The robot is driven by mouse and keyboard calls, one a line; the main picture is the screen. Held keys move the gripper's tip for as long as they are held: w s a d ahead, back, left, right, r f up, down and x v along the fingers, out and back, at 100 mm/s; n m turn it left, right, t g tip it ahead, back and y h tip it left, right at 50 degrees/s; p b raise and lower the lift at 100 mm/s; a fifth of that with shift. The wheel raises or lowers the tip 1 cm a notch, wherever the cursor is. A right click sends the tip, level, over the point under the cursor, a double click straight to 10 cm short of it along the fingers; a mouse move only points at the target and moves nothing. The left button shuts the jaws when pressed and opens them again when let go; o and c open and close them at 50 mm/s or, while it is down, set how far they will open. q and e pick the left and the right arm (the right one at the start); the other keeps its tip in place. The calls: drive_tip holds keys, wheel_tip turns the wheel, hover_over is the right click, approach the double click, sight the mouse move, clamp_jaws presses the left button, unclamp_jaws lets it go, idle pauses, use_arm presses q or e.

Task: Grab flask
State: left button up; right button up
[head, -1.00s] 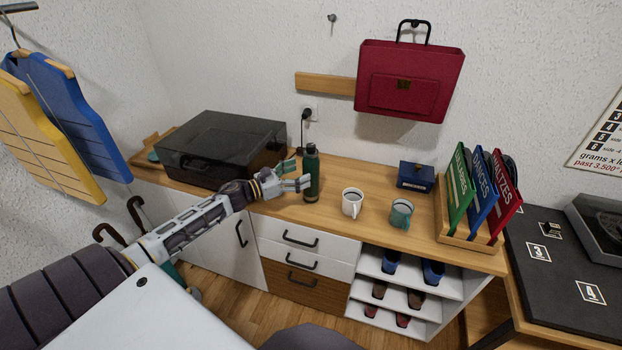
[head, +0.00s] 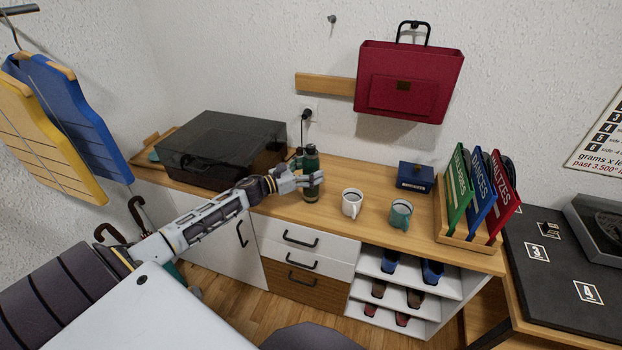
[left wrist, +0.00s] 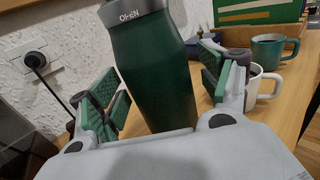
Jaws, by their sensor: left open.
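The green flask (head: 311,163) with a grey lid stands on the wooden cabinet top, between the dark box and the mugs. My left gripper (head: 310,180) is at the flask, and one finger crosses in front of its body in the head view. In the left wrist view the flask (left wrist: 155,70) rises between the two green-padded fingers of the left gripper (left wrist: 158,95). Gaps show on both sides of it, so the gripper is open around it. The flask's base is hidden behind the gripper's body there. My right gripper is not in view.
A white mug (head: 352,203) and a green mug (head: 401,214) stand right of the flask. A dark lidded box (head: 222,150) is on the left. A wall socket with a plug (head: 307,114) is behind. A blue box (head: 415,178) and folder rack (head: 468,238) are further right.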

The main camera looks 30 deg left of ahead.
use_arm(q)
drive_tip(key=shift+w, duration=0.1)
drive_tip(key=shift+c, duration=0.4)
drive_tip(key=c, duration=1.5)
